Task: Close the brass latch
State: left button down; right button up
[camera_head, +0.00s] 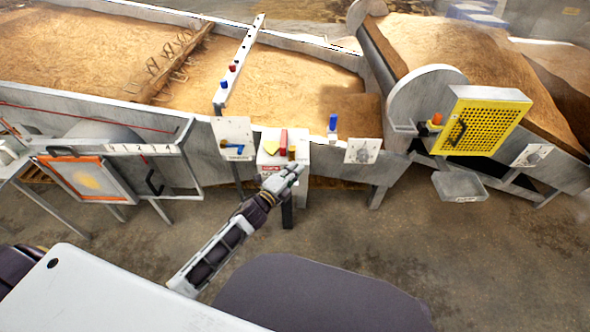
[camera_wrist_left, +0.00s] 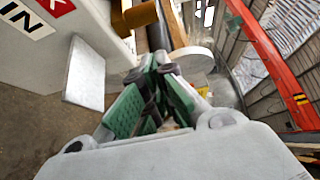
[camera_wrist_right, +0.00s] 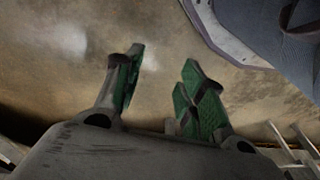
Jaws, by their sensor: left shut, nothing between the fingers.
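A brass-coloured part (camera_head: 291,153), which looks like the latch, sits on the right front of a white box (camera_head: 268,168) with a red and white label. It also shows at the top of the left wrist view (camera_wrist_left: 140,14), beside the box's wall. My left gripper (camera_head: 299,168) is just below and in front of it, with its fingers together and empty. In the left wrist view the fingertips (camera_wrist_left: 162,62) are apart from the brass part. Whether the latch is open is too small to tell. My right gripper (camera_wrist_right: 163,58) shows only in its wrist view, open and empty above the floor.
A red block (camera_head: 283,141) and a yellow piece (camera_head: 271,146) are on the box's top. A panel with a blue handle (camera_head: 232,148) stands to the left, and a panel with a dial (camera_head: 362,151) to the right. Grain troughs lie behind.

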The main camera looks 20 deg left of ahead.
pick_arm(q)
jog(key=shift+s+a+f, duration=0.1)
jog(key=shift+s+a, duration=0.05)
jog(key=shift+s, duration=0.05)
jog(key=p+v, duration=0.1)
jog(key=v, duration=0.8)
jog(key=shift+s, duration=0.15)
pick_arm(e)
jog(key=f, duration=0.4)
jog(key=shift+w+d, duration=0.1)
jog(key=shift+d, duration=0.25)
jog(key=shift+s+f, duration=0.2)
jog(key=shift+s, duration=0.1)
jog(key=shift+r, duration=0.15)
